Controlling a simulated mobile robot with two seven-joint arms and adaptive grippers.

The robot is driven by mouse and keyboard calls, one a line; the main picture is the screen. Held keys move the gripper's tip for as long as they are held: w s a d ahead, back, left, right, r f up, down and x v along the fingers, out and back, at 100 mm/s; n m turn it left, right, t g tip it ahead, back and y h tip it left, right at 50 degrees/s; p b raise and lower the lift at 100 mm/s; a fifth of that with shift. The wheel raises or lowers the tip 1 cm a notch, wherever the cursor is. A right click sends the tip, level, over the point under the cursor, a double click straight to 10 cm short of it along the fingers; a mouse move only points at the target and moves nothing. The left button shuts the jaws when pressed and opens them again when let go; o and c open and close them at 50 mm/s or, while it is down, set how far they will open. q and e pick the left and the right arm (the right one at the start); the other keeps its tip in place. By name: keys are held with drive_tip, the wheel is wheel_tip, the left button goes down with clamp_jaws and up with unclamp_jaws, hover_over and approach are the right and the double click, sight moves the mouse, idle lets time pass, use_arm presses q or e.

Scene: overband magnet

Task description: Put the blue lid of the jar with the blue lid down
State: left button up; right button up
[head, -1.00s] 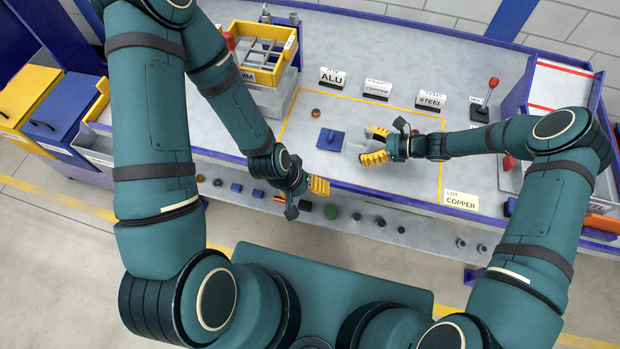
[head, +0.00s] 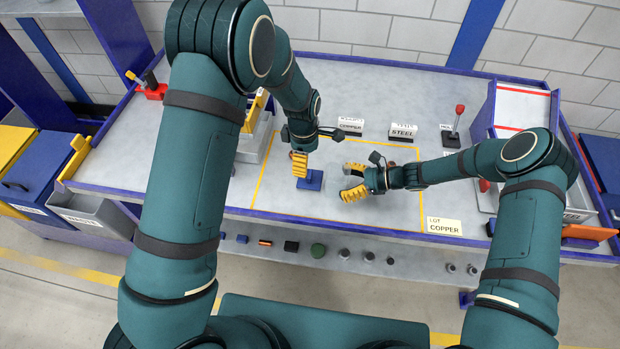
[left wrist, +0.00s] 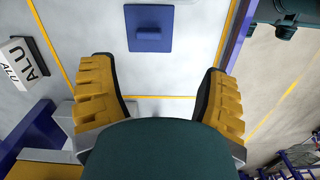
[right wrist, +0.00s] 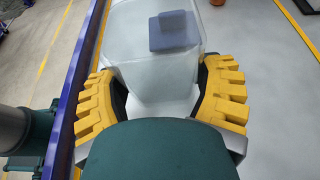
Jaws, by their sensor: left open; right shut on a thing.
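The blue lid (head: 311,181), a square plate with a raised grip bar, lies on the table inside the yellow outline. In the left wrist view the lid (left wrist: 150,42) is beyond the fingertips, with no finger touching it. My left gripper (head: 299,165) is open and empty above and just beside the lid. My right gripper (head: 351,181) is shut on the clear jar (right wrist: 150,75), right of the lid. In the right wrist view the lid (right wrist: 174,30) shows through or past the jar's clear wall. The jar is hard to make out in the head view.
Copper (head: 353,126) and steel (head: 403,132) signs stand at the back; an ALU sign (left wrist: 24,60) shows in the left wrist view. A lever (head: 457,120) stands back right. A copper lot card (head: 443,226) lies front right.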

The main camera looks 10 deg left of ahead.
sight(310, 173)
use_arm(q)
drive_tip(key=shift+n, duration=0.8)
drive_tip(key=f, duration=0.3)
drive_tip(key=w+f, duration=0.1)
drive_tip(key=f, duration=0.6)
drive_tip(key=shift+w+d, duration=0.35)
drive_tip(key=shift+d, duration=0.05)
drive_tip(key=shift+c, duration=0.2)
drive_tip(key=c, duration=0.9)
drive_tip(key=shift+r, duration=0.1)
drive_tip(key=shift+c, duration=0.7)
